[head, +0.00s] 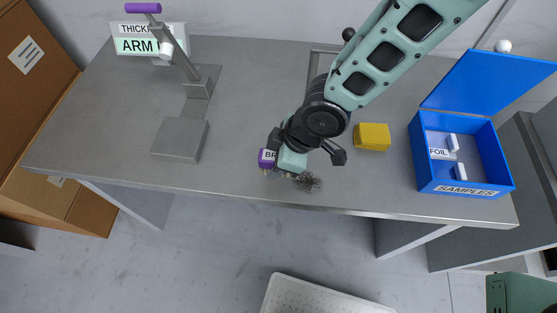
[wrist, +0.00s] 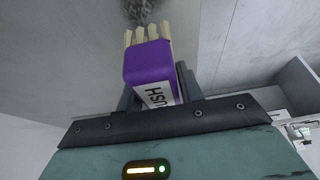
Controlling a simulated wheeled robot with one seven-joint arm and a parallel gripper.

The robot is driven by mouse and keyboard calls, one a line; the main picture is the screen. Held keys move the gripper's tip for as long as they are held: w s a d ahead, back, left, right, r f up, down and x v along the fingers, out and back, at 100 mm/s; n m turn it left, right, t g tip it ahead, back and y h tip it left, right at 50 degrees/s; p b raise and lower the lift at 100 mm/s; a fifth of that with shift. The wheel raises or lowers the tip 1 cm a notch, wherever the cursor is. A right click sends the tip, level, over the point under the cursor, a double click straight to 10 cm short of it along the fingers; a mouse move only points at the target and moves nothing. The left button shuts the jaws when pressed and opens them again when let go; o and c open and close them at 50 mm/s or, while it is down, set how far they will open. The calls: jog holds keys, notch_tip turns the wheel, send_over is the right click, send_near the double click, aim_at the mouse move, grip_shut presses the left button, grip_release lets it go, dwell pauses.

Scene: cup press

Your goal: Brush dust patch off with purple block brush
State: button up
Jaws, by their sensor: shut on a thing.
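The purple block brush (head: 266,158) is held in my gripper (head: 307,165), low over the front middle of the grey table (head: 240,110). Most of the brush is hidden behind the gripper in the head view. In the wrist view the purple brush (wrist: 150,66) sits between the fingers, with its pale bristles pointing away from the gripper and part of its white label showing. The dark, speckled dust patch (head: 311,182) lies near the table's front edge, just right of the bristles. It also shows beyond the bristle tips in the wrist view (wrist: 138,8). I cannot tell whether the bristles touch it.
A yellow block (head: 372,136) lies right of my gripper. An open blue box (head: 466,191) labelled SAMPLES, holding white pieces, stands at the right. A grey press (head: 181,138) with a purple-handled lever stands at the left, before an ARM sign (head: 136,46). The table between press and gripper is clear.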

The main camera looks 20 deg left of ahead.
jog(key=shift+r+p, duration=1.1)
jog(key=shift+r, duration=0.8)
